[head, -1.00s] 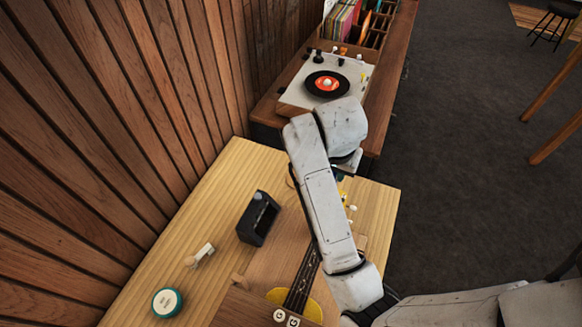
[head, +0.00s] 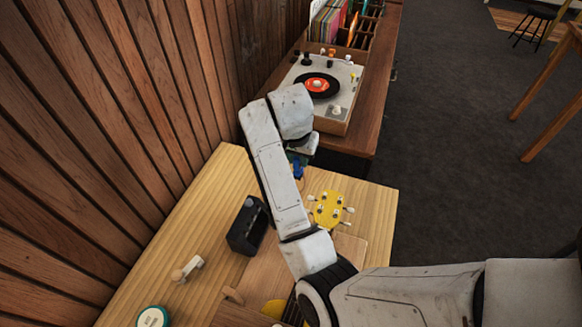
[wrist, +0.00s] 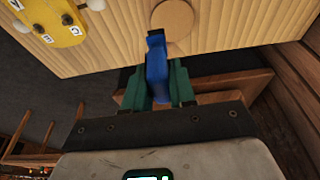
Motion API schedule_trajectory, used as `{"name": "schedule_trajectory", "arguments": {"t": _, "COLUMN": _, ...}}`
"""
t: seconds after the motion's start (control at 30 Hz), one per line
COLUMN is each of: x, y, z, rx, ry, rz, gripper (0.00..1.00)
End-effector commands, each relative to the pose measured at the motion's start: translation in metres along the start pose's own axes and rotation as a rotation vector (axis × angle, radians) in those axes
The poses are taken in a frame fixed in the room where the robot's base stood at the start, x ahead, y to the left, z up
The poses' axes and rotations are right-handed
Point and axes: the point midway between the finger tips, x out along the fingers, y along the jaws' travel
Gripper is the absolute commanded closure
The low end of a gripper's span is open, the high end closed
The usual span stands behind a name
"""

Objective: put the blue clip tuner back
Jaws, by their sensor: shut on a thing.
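The blue clip tuner (wrist: 157,68) is between the green fingers of my gripper (wrist: 158,85) in the wrist view, and the gripper is shut on it. In the head view the tuner (head: 298,171) is a small blue patch below my gripper (head: 297,160), partly hidden by my arm. It is held over the far part of the pale wooden table (head: 372,212). A round tan disc (wrist: 172,18) lies on the table just beyond the tuner in the wrist view. The yellow ukulele headstock (head: 328,209) with white pegs is to the right of the tuner.
A black box (head: 246,226), a white-handled tool (head: 187,268) and a teal tin (head: 152,317) stand on the table at left. A turntable (head: 330,85) is on the cabinet behind. A plank wall (head: 90,130) borders the left side.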

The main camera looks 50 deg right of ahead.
Motion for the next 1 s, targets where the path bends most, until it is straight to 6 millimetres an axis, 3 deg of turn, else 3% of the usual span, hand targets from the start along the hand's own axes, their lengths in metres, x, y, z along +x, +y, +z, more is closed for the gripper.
{"name": "schedule_trajectory", "arguments": {"t": 0.2, "x": 0.029, "y": -0.019, "z": -0.005, "rx": 0.001, "ry": -0.001, "rz": 0.001, "gripper": 1.0}}
{"name": "schedule_trajectory", "arguments": {"t": 0.37, "x": 0.036, "y": -0.024, "z": -0.007, "rx": 0.001, "ry": -0.001, "rz": -0.001, "gripper": 1.0}}
{"name": "schedule_trajectory", "arguments": {"t": 0.6, "x": 0.064, "y": -0.026, "z": -0.001, "rx": -0.001, "ry": -0.001, "rz": 0.001, "gripper": 1.0}}
{"name": "schedule_trajectory", "arguments": {"t": 1.0, "x": 0.072, "y": -0.026, "z": 0.001, "rx": 0.0, "ry": 0.0, "rz": -0.001, "gripper": 1.0}}
